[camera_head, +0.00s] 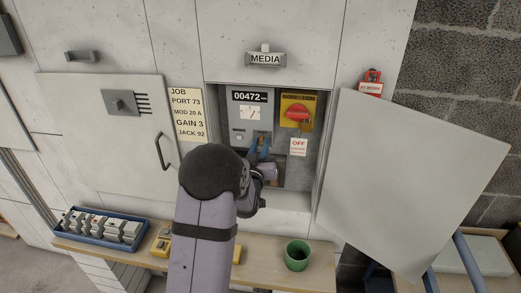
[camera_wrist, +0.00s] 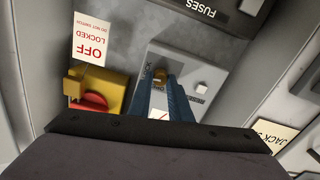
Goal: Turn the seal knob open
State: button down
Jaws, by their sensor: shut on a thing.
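The seal knob is a small brass knob (camera_wrist: 160,77) on the grey meter unit (camera_wrist: 200,70) inside the open cabinet bay. It sits between the tips of my gripper (camera_wrist: 160,84). The blue fingers are shut on it, hiding its sides and some of the small lettering around it. In the head view my gripper (camera_head: 259,150) reaches into the bay from below, under the meter's dial (camera_head: 250,113) and its counter reading 00472. The knob's exact turn angle cannot be told.
Beside the meter is a red rotary switch (camera_head: 299,114) on yellow, above an OFF LOCKED tag (camera_head: 298,147). An open door panel (camera_head: 410,180) stands at right. The wooden bench (camera_head: 325,265) below carries a green cup (camera_head: 297,255) and a blue tray (camera_head: 68,229).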

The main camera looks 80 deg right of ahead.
jog(key=n+b, duration=0.4)
jog(key=shift+f+n, duration=0.2)
jog(key=shift+n, duration=0.1)
jog(key=n+b, duration=0.3)
jog(key=shift+w+n+b, duration=0.1)
jog(key=shift+n+b, duration=0.2)
jog(key=n+b, duration=0.3)
jog(key=shift+n, duration=0.3)
jog(key=n+b, duration=0.3)
jog(key=n, duration=0.1)
jog(key=shift+r, duration=0.1)
jog(key=c, duration=1.6)
grip_release()
jog(key=shift+a, duration=0.1)
